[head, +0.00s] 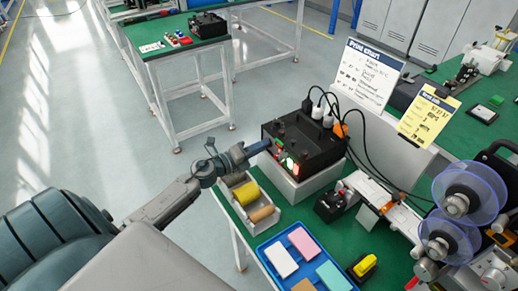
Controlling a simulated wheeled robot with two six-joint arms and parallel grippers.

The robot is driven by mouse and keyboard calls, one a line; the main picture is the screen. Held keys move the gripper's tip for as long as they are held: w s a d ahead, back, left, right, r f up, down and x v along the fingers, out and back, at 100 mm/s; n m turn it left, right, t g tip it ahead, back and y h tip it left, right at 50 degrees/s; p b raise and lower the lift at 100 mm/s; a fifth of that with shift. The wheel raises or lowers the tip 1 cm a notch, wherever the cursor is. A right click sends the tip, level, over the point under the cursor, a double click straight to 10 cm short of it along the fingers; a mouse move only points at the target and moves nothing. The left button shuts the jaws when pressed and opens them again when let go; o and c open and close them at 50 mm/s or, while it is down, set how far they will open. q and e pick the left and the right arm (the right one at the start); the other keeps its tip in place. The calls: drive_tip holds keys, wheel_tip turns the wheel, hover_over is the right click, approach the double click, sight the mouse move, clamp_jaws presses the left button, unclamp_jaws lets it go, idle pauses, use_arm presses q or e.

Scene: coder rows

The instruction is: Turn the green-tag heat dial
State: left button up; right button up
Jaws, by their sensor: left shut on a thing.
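A black control box (310,145) stands on a white block at the far side of the green table. Its front panel carries small knobs, a red light and a green light (291,166). My left gripper (262,147) reaches in from the left and its tips are at the left part of this panel, shut on a heat dial there. The jaws hide the dial, and its tag colour cannot be made out. My right gripper is not in view.
A tray with yellow and brown rolls (262,213) sits just below my left gripper. A blue tray (262,251) holds coloured blocks. Black cables (366,155) rise behind the box. A spool machine (465,200) stands at right. A second table (180,50) is farther back.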

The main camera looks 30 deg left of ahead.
use_arm(q)
drive_tip(key=shift+r+m+b, duration=0.15)
drive_tip(key=shift+m+b, duration=0.4)
drive_tip(key=shift+m, duration=1.05)
drive_tip(key=shift+w+r, duration=0.1)
drive_tip(key=o, duration=0.6)
drive_tip(key=shift+o, duration=0.5)
drive_tip(key=shift+w+f, duration=0.15)
drive_tip(key=shift+f, duration=0.05)
